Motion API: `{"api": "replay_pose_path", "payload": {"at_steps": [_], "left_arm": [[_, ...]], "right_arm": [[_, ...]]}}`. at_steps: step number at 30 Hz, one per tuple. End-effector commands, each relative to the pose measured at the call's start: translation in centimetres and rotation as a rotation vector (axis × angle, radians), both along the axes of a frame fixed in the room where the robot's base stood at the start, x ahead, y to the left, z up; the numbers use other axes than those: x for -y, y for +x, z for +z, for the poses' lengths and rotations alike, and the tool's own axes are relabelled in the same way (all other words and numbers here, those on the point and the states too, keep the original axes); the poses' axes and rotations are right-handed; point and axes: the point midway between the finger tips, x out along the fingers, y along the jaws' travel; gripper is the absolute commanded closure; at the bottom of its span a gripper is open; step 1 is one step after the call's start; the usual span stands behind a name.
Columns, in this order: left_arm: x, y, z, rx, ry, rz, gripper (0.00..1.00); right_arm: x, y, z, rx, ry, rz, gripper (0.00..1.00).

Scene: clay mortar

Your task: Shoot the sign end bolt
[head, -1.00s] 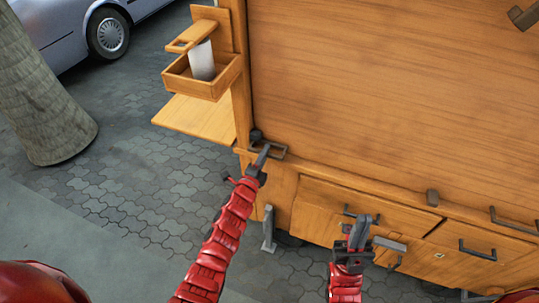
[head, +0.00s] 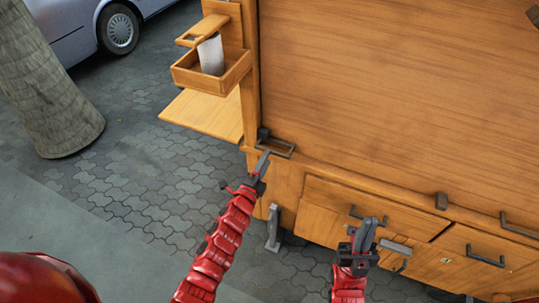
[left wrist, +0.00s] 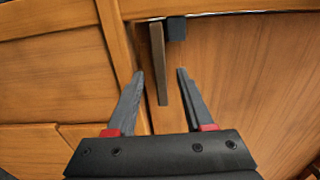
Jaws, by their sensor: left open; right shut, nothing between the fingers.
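The bolt at the left end of the large wooden sign panel (head: 395,90) shows as a dark bar handle (head: 284,147) beside a small dark block (head: 262,133), low at the panel's corner. In the left wrist view the bar (left wrist: 157,50) hangs down next to the dark block (left wrist: 176,28). My left gripper (head: 264,160) is open just below and left of the handle. In the left wrist view its fingertips (left wrist: 161,71) lie either side of the bar's lower part; contact is not visible. My right gripper (head: 371,228) is shut and empty before the drawers.
Drawers with dark handles (head: 485,256) line the cart below the panel. Another dark block (head: 441,201) sits on the lower ledge.

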Motion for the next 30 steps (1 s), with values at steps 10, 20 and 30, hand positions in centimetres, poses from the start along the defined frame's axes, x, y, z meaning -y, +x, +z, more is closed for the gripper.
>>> {"api": "replay_pose_path", "payload": {"at_steps": [10,20,30], "left_arm": [[-2.4,-7.3,-0.5,-0.004,0.003,0.001,0.48],[-3.8,-11.5,-0.1,-0.001,-0.001,0.002,0.48],[-3.9,-11.9,0.0,-0.001,-0.001,0.0,0.48]], "right_arm": [[0.0,0.0,-2.3,0.0,0.0,0.0,1.0],[0.0,0.0,-3.2,0.0,0.0,0.0,1.0],[0.0,0.0,-3.2,0.0,0.0,0.0,1.0]]}}
